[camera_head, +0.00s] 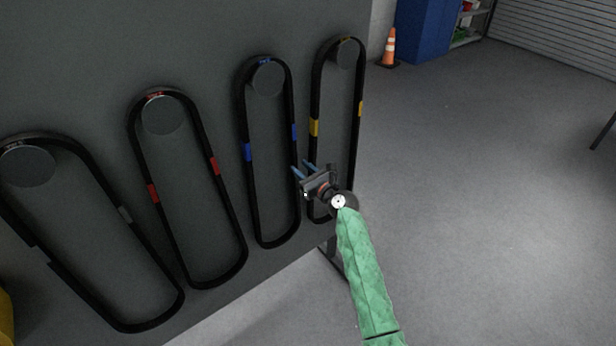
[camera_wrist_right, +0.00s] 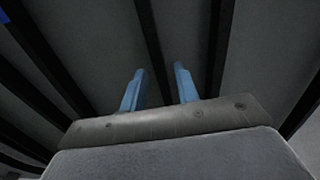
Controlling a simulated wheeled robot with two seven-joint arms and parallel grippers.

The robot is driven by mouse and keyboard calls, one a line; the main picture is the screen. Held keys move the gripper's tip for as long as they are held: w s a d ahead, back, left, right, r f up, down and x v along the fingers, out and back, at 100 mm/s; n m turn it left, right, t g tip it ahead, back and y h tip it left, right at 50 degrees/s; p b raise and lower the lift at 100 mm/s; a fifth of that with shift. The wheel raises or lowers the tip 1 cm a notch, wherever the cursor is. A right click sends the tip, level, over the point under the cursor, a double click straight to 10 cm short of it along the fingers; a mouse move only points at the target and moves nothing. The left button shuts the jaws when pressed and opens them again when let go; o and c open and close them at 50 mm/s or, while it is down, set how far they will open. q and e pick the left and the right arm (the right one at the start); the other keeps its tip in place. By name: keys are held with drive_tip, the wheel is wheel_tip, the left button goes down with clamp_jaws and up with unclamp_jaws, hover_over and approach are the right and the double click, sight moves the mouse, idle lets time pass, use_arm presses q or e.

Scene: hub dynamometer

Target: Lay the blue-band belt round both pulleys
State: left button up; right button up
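The blue-band belt (camera_head: 251,190) is a long black loop with two blue bands, hanging from a round grey disc (camera_head: 268,78) on a dark panel. My right gripper (camera_head: 303,169) is open, beside the right strand of this belt, between it and the yellow-band belt (camera_head: 313,165). In the right wrist view my right gripper (camera_wrist_right: 158,70) has its blue fingers apart, with a black strand lined up in the gap. I cannot tell whether the fingers reach around it. My left gripper is not in view. No pair of pulleys for laying the belt can be made out.
A red-band belt (camera_head: 140,165) and a grey-band belt (camera_head: 85,290) hang to the left. Open grey floor (camera_head: 480,200) lies to the right, with an orange cone (camera_head: 389,48) and a blue cabinet (camera_head: 425,28) at the back.

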sight(296, 160)
drive_tip(key=shift+w+a, duration=0.3)
drive_tip(key=shift+w, duration=0.15)
drive_tip(key=shift+x, duration=1.55)
clamp_jaws()
drive_tip(key=shift+r+p, duration=0.2)
drive_tip(key=shift+p, duration=0.15)
drive_tip(key=shift+r+p, duration=0.65)
drive_tip(key=shift+p, duration=0.15)
